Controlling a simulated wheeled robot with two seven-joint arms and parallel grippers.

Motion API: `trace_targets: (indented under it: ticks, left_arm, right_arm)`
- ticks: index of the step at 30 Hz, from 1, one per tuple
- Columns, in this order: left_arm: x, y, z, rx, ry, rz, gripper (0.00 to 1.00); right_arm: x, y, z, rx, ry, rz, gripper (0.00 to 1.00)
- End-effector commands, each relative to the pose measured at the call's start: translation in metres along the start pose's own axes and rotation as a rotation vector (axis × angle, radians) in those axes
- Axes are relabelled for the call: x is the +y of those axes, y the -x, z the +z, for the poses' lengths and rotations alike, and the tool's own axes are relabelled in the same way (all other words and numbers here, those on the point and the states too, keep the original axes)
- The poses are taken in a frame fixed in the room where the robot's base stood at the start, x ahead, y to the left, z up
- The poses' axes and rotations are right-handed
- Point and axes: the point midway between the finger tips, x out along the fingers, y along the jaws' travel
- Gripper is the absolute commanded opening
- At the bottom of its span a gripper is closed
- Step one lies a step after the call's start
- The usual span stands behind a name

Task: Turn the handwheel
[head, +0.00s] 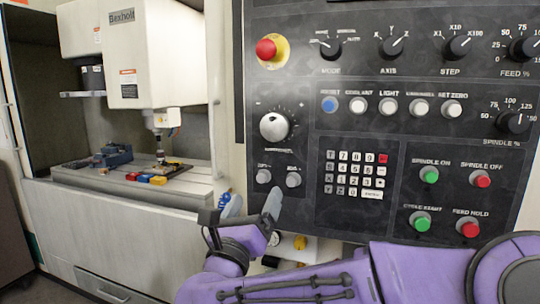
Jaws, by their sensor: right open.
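The handwheel (274,126) is a round silver knob with a dark rim on the left part of the dark control panel (305,210). A ring of marks with minus and plus signs surrounds it. My right gripper (250,206), on a purple arm from the right, is open, with its grey fingers pointing up. It is below and slightly left of the handwheel, apart from it, and nothing shows between its fingers. My left gripper is out of view.
Two small grey buttons (278,178) sit just below the handwheel. A red emergency button (266,49) is above it, and a keypad (356,175) is to its right. The white milling machine (155,60) stands at left, with coloured blocks (146,178) on its table.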

Motion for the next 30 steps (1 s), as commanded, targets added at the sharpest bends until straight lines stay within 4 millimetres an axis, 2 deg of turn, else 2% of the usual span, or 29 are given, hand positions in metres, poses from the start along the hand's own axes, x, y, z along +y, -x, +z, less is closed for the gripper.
trace_targets:
  ticks: [1, 3, 6, 8, 18, 21, 24, 30]
  left_arm:
    - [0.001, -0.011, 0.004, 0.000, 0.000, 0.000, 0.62]
    - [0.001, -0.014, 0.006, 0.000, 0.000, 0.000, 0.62]
    - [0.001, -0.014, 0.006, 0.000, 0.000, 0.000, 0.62]
    - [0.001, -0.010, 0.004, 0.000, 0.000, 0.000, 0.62]
    - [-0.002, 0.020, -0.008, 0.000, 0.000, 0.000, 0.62]
    - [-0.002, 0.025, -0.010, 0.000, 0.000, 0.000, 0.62]
    - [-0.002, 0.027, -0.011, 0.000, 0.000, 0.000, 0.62]
    - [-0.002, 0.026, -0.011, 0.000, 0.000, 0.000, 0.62]
  right_arm:
    - [-0.012, 0.005, 0.034, -0.018, -0.170, -0.054, 0.88]
    - [-0.027, 0.010, 0.070, -0.028, -0.352, -0.103, 0.88]
    - [-0.040, 0.012, 0.094, -0.030, -0.483, -0.134, 0.88]
    - [-0.044, 0.006, 0.099, -0.028, -0.502, -0.139, 0.88]
    - [-0.054, -0.066, 0.100, -0.026, -0.496, -0.137, 0.88]
    - [-0.055, -0.081, 0.099, -0.027, -0.495, -0.136, 0.88]
    - [-0.056, -0.088, 0.098, -0.029, -0.494, -0.135, 0.88]
    - [-0.055, -0.090, 0.096, -0.030, -0.493, -0.135, 0.88]
